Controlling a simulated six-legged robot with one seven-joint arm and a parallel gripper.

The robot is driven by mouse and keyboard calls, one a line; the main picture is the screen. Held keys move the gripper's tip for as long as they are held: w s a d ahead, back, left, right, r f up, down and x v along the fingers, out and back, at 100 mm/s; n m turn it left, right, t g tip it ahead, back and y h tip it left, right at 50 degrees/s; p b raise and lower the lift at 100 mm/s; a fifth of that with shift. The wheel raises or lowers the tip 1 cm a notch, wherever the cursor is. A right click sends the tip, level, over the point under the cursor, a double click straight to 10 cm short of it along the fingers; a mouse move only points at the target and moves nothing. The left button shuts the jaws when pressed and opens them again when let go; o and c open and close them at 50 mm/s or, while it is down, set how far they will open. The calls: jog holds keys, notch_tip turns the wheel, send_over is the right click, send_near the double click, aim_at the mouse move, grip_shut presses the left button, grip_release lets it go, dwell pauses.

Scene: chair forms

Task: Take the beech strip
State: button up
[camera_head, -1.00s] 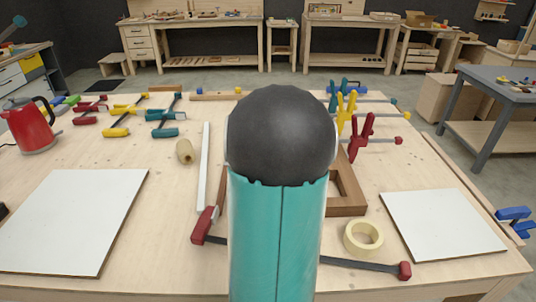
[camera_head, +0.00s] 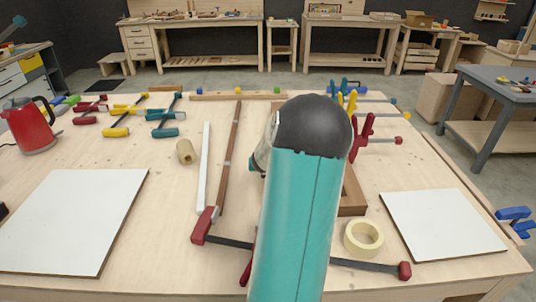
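No strip can be named beech with certainty. A long pale wood strip (camera_head: 232,96) lies across the back of the bench, with small blue, green and yellow spots along its top. A short orange-brown wood piece (camera_head: 165,88) lies at the back left. A white strip (camera_head: 204,168) and a dark brown strip (camera_head: 229,155) lie lengthwise left of my arm, side by side with a gap. My teal arm with its dark round joint fills the centre. My gripper's fingertips are hidden from view.
A red-handled clamp (camera_head: 204,226) lies across the front, partly behind my arm. A tape roll (camera_head: 363,238), a brown wooden frame (camera_head: 352,193) and a white panel (camera_head: 441,224) are at right.

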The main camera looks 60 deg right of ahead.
jog(key=shift+d+f, duration=0.1)
jog(key=shift+f, duration=0.05)
grip_shut()
jog(key=shift+w+r, duration=0.15)
jog(key=shift+r, duration=0.05)
